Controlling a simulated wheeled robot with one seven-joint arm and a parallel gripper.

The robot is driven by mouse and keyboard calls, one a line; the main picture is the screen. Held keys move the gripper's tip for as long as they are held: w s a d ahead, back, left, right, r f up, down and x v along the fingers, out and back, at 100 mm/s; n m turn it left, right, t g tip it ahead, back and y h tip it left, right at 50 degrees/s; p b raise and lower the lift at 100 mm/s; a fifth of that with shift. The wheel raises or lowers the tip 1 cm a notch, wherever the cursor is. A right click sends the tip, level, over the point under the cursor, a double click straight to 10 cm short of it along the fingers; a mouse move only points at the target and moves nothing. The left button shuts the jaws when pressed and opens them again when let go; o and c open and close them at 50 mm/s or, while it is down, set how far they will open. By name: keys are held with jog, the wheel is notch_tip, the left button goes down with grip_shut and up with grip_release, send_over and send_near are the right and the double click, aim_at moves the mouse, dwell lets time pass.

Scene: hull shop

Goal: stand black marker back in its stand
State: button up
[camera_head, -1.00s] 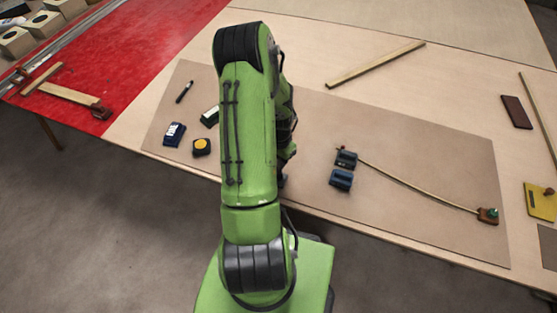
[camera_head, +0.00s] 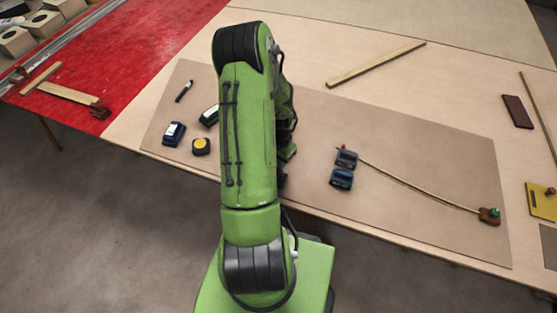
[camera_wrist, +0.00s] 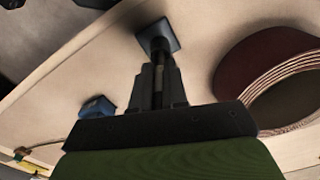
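In the wrist view my gripper (camera_wrist: 158,76) is closed around a dark upright cylinder, which looks like the black marker (camera_wrist: 157,57). The marker's far end meets a small dark blue-grey square block, seemingly its stand (camera_wrist: 172,36). I cannot tell whether the end is inside the block or just above it. In the head view my green arm hides the gripper, the held marker and this stand. A separate slim black pen-like item (camera_head: 184,91) lies on the mat at left.
Two dark blocks (camera_head: 342,179) and a thin rod (camera_head: 420,190) lie right. A reddish-brown roll (camera_wrist: 262,60) stands close right of my gripper in the wrist view.

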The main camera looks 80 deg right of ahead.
jog(key=o, duration=0.5)
notch_tip(320, 180, up, 16)
jog(key=shift+f+p, duration=0.1)
jog(key=shift+p, duration=0.75)
